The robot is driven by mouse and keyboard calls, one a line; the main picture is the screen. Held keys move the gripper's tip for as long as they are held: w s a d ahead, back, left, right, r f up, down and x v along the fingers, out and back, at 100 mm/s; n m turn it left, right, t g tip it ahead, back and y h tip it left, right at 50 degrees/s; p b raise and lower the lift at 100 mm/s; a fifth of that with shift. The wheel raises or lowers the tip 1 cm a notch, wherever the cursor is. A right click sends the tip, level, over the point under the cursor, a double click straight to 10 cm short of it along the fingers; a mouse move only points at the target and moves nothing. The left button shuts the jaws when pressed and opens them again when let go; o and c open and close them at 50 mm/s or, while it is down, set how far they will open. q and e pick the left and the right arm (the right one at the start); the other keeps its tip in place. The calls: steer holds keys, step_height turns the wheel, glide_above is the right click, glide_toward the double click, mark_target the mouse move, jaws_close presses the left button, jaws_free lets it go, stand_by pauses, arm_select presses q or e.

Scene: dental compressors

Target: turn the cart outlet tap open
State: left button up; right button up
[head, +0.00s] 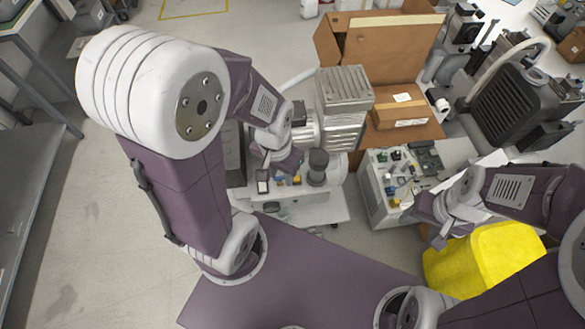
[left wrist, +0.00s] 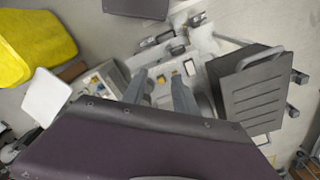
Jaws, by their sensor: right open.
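The compressor cart (head: 310,208) stands below my left arm, with a light front deck that carries small fittings, a yellow one (head: 297,180) among them. In the left wrist view small yellow and blue fittings (left wrist: 189,67) show on the light panel beyond my fingers. I cannot tell which fitting is the outlet tap, nor how its handle is turned. My left gripper (head: 279,166) is close above these fittings. Its two grey fingers (left wrist: 160,92) are apart, with nothing clearly held between them. My right gripper (head: 428,218) is open and empty beside the yellow bin.
A yellow bin (head: 485,258) stands at the lower right. A light-coloured unit with fittings (head: 380,195) stands right of the cart. An open cardboard box (head: 390,55) is behind it, and a dark ribbed machine (head: 515,105) at the right. Clear floor (head: 85,215) lies to the left.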

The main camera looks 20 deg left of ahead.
arm_select(q)
step_height(320, 180, up, 2)
steer(key=w+a+m, duration=0.2)
steer(key=m, duration=0.2)
steer(key=m+g+y+b, duration=0.25)
steer(key=m+b, duration=0.35)
steer(key=b, duration=0.3)
glide_above(280, 177)
steer(key=w+d, duration=0.3)
step_height(280, 177, down, 14)
steer(key=shift+m+g+y, duration=0.25)
steer(key=shift+m+y, duration=0.05)
steer(key=shift+y, duration=0.45)
steer(key=d+b+x, duration=0.1)
steer(key=x, duration=0.4)
steer(key=d+f+b+x, duration=0.1)
steer(key=x, duration=0.5)
steer(key=d+b+x, duration=0.1)
steer(key=x, duration=0.5)
steer(key=shift+w+d+f+b, duration=0.3)
steer(key=shift+w, duration=0.1)
jaws_close()
arm_select(e)
step_height(280, 177, down, 12)
steer(key=s, duration=0.1)
steer(key=shift+s+a, duration=0.25)
